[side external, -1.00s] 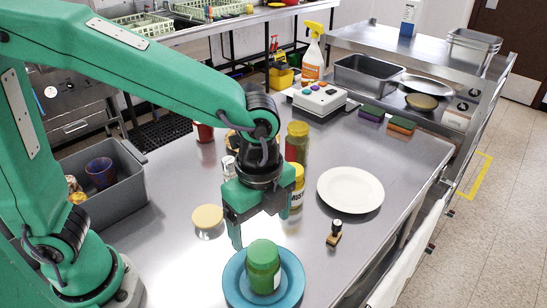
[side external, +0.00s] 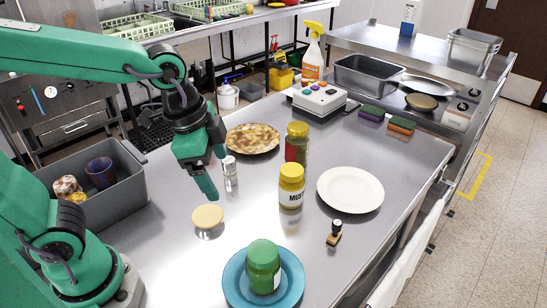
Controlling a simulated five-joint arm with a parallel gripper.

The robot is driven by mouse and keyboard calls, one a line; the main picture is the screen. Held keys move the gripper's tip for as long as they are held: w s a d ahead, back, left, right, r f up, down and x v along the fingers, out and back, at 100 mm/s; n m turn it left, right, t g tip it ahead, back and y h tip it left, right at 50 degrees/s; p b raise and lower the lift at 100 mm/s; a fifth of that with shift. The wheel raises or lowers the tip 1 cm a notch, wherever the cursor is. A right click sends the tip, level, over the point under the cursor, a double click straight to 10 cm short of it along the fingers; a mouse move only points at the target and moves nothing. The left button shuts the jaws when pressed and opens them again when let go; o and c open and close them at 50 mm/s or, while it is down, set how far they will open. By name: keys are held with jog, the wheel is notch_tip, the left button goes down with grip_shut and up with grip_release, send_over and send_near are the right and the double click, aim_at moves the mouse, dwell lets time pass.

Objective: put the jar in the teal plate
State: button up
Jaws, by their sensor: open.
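A green jar (side external: 263,268) with a green lid stands upright in the teal plate (side external: 233,289) at the front of the steel table. The plate's rim shows all around the jar's base. My gripper (side external: 212,185) is open and empty. It is raised behind and to the left of the plate, apart from the jar, near a small glass shaker (side external: 230,169).
A yellow mustard jar (side external: 291,187), another jar (side external: 297,144), a white plate (side external: 350,190), a stamp (side external: 334,233) and a round tan disc (side external: 207,216) stand around the table. A pie (side external: 252,139) is behind my gripper. A grey bin (side external: 125,189) is at left.

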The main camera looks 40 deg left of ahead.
jog(key=s+a+r+n+t+y, duration=0.1)
jog(key=s+a+r+n+t, duration=0.1)
jog(key=a+n, duration=0.7)
jog(key=shift+s+t, duration=0.5)
jog(key=shift+s, duration=0.7)
